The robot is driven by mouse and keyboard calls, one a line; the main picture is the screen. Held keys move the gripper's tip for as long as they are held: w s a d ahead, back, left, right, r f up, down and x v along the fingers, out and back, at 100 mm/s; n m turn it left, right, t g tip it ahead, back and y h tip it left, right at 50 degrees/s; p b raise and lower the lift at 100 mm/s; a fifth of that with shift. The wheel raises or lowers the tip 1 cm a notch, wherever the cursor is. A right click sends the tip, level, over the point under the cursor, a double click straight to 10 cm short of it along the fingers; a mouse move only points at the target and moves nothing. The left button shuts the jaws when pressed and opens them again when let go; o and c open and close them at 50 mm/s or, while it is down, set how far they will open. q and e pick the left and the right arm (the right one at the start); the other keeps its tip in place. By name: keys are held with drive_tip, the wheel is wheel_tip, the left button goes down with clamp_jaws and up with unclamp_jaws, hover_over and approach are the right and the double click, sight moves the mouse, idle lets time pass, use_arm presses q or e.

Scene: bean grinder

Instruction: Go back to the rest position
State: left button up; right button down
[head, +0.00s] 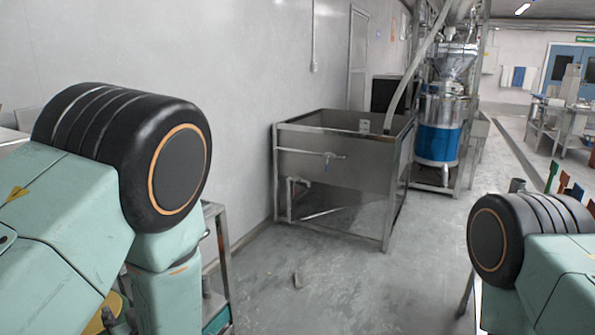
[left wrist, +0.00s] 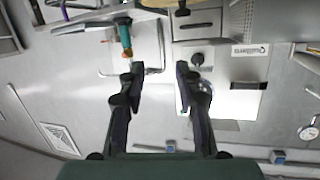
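In the left wrist view my left gripper (left wrist: 160,72) has its two dark fingers spread apart with a clear gap between them. Nothing is held in the gap. In the head view my left arm fills the left side and hides most of what is below it; the left gripper's fingers cannot be made out there. My right arm enters at the lower right of the head view, and its gripper is outside the frame.
A steel tank (head: 340,170) stands ahead by the wall. Behind it is a grinder machine (head: 438,140) with a blue band. Grey floor (head: 330,285) between my arms is mostly clear. A metal frame (head: 217,265) stands beside my left arm. A teal-handled item (left wrist: 124,38) is near the left finger.

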use_arm(q)
drive_tip(key=s+d+f+m+g+h, duration=0.1)
drive_tip(key=s+d+f+m+h, duration=0.1)
drive_tip(key=f, duration=0.2)
drive_tip(key=s+d+f+m+h, duration=0.1)
drive_tip(key=s+f+m+h, duration=0.15)
drive_tip(key=f, duration=0.25)
drive_tip(key=s+d+f+m+g+h, duration=0.1)
drive_tip(key=s+d+f+g+h, duration=0.1)
drive_tip(key=s, duration=0.7)
drive_tip(key=s+d+f+m+g+h, duration=0.1)
drive_tip(key=s+d+f+g+h, duration=0.1)
drive_tip(key=s+f, duration=0.4)
drive_tip(key=s+d+f+m+g+h, duration=0.1)
drive_tip(key=s+f+g, duration=0.4)
drive_tip(key=s, duration=0.7)
drive_tip(key=shift+d+m+h, duration=0.35)
drive_tip(key=shift+d+h, duration=0.4)
drive_tip(key=shift+h, duration=0.4)
drive_tip(key=shift+d, duration=0.1)
drive_tip(key=shift+s, duration=0.15)
